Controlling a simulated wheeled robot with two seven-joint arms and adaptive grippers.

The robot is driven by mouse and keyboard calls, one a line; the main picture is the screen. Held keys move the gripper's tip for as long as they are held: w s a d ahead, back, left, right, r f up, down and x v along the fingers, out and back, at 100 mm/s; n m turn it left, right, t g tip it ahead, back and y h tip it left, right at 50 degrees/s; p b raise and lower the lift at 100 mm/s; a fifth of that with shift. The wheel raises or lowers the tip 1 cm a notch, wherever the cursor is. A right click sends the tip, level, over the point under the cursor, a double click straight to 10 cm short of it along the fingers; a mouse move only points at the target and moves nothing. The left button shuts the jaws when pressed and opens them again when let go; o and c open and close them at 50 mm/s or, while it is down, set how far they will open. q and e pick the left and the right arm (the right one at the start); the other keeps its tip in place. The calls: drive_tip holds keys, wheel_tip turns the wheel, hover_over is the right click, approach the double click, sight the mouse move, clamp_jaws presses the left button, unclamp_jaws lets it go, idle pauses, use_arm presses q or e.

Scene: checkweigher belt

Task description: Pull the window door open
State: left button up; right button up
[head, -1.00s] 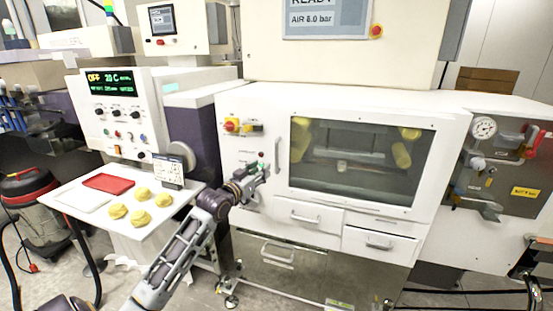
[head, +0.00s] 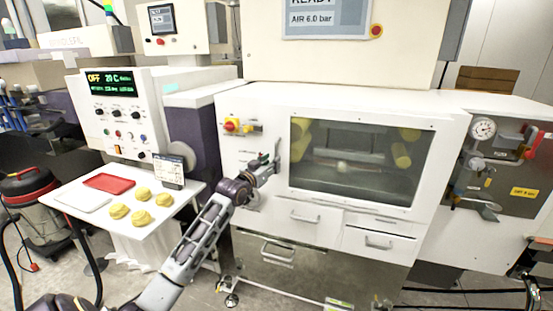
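The window door (head: 362,158) is a dark glass pane in a white frame on the front of the white machine in the head view. It looks closed, with yellow rounded items and a grey unit visible behind the glass. Its upright bar handle (head: 278,147) is at the left edge of the pane. My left gripper (head: 271,162) is at this handle, with its fingertips close to or on it. The fingers are small and dark here, so I cannot tell whether they are open or closed around the bar. My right gripper is not in view.
Drawers with handles (head: 378,241) sit below the window. A yellow-and-red switch (head: 232,125) is above and left of my gripper. A white shelf (head: 88,213) at the left carries yellow lumps and a red tray (head: 108,182). A gauge panel (head: 505,170) is at the right.

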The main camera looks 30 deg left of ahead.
use_arm(q)
drive_tip(key=shift+w+a, duration=0.1)
drive_tip(key=shift+w, duration=2.3)
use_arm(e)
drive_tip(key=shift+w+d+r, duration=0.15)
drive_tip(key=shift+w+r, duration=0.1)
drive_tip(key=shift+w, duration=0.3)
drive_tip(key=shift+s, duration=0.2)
use_arm(q)
clamp_jaws()
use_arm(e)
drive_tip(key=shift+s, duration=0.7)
